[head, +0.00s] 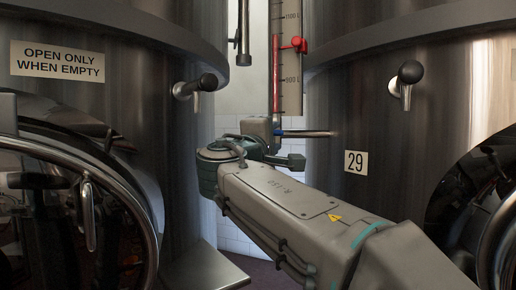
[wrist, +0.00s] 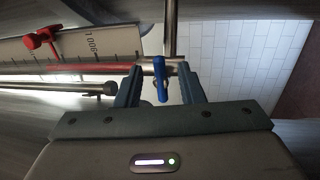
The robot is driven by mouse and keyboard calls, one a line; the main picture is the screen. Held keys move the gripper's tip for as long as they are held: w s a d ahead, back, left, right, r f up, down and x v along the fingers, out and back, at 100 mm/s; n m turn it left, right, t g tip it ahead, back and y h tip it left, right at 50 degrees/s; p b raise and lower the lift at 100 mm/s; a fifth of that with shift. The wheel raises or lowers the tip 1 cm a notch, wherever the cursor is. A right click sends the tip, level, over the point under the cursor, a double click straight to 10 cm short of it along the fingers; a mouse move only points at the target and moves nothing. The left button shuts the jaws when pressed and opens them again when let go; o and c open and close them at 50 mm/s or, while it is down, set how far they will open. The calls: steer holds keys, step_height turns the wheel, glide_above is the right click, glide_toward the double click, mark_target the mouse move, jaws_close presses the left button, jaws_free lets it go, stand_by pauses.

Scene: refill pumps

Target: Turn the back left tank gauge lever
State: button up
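The tank gauge (head: 290,75) is a tall scale with a red column between the two big tanks in the head view. Its scale also shows sideways in the wrist view (wrist: 92,43). A small blue lever (wrist: 160,78) sits on the pipe at the gauge's lower end; a bit of blue also shows in the head view (head: 279,132). My gripper (wrist: 160,68) is open, with one finger on each side of the blue lever. A gap shows between the lever and each finger. My gripper's fingertips are largely hidden in the head view.
A red handle (head: 297,45) is on the gauge's upper part. Large steel tanks stand left (head: 150,130) and right (head: 400,120), with a black-knobbed tap (head: 408,75) on the right one. A thin metal pipe (head: 308,133) runs beside my gripper. White tiled wall lies behind.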

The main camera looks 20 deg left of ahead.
steer(key=d+p+v, duration=0.1)
steer(key=v, duration=1)
steer(key=shift+a, duration=0.45)
steer(key=shift+s, duration=0.2)
